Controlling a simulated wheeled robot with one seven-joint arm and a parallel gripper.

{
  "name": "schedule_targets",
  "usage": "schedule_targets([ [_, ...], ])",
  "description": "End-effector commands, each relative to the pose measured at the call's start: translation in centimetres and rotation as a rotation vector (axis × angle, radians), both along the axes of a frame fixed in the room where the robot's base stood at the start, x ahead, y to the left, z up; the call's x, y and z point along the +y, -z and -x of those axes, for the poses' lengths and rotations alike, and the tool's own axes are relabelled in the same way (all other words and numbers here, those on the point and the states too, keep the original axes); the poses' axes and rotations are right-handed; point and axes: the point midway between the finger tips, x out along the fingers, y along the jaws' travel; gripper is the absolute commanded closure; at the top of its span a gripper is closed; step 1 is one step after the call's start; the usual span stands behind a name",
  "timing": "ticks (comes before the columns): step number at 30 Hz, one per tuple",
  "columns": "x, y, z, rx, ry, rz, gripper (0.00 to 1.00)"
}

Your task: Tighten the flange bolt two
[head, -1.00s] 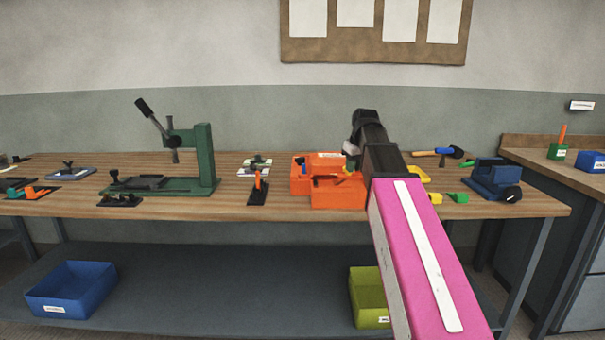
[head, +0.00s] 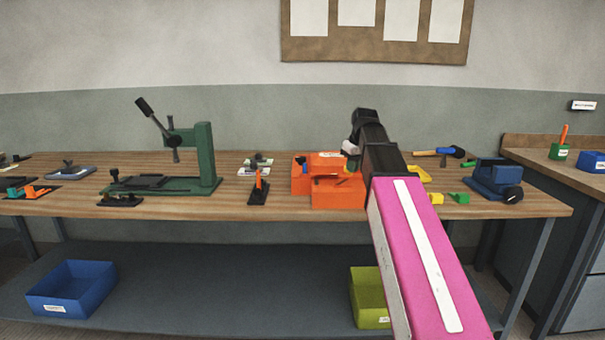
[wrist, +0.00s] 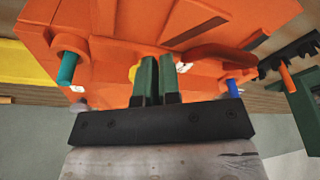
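The orange fibreglass mould (head: 338,194) stands on the bench behind my arm; its orange body (wrist: 225,30) fills the upper wrist view. In the wrist view a teal bolt (wrist: 67,68) shows in an orange lug at left, and a blue bolt (wrist: 235,88) at right. A yellow piece (wrist: 134,72) shows between them, partly behind my fingers. Small white labels sit by these places; I cannot read which is two. My gripper (wrist: 157,62) has its green fingers close together against the mould's middle. Whether they hold the yellow piece is hidden. In the head view my arm hides the fingertips.
A green lever press (head: 205,160) stands left on the bench (head: 150,212). A black-and-orange clamp (head: 258,188) is just left of the mould. A blue vice (head: 492,180) and a hammer (head: 440,152) lie to the right. A blue bin (head: 70,290) and a yellow-green bin (head: 368,297) are below.

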Motion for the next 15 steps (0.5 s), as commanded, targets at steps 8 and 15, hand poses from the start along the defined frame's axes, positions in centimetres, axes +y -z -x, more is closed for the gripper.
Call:
schedule_targets([
  [8,-0.2,-3.1,0.0,0.001,0.006,0.002,1.0],
  [15,-0.3,-5.3,-0.1,-0.001,0.008,0.003,1.0],
])
